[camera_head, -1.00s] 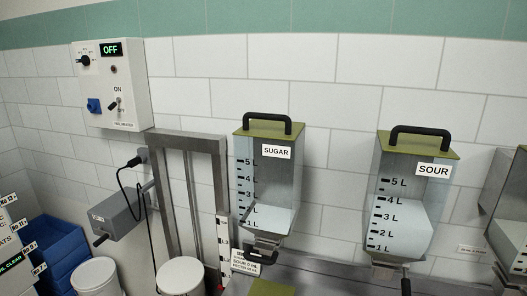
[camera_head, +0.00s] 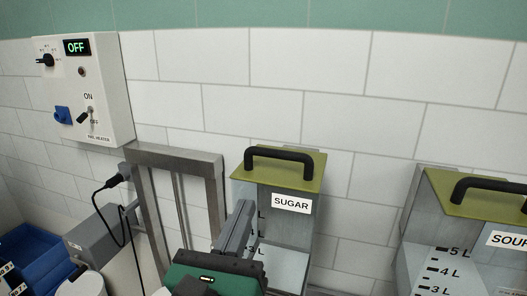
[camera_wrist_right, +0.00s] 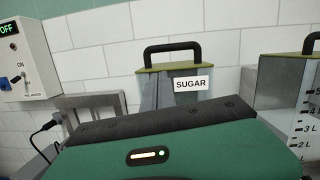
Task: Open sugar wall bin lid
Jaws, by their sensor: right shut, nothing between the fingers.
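The sugar wall bin (camera_head: 290,235) is a clear container with a SUGAR label on its front. Its olive-green lid (camera_head: 305,172) lies flat on top, closed, with a black arched handle (camera_head: 280,155). The bin also shows in the right wrist view (camera_wrist_right: 205,105), with its handle (camera_wrist_right: 172,47) upright. My right gripper (camera_head: 243,206) is shut and empty, its grey fingers pointing up in front of the bin's left side, below the lid. Its green body hides the lower part of the bin. I cannot tell whether the fingers touch the bin. My left gripper is not in view.
The sour bin (camera_head: 460,250) with a similar lid stands to the right. A metal frame (camera_head: 178,152) stands to the left. A white control box (camera_head: 85,90) reading OFF hangs on the wall, with a cable and grey box below. The tiled wall above the lid is clear.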

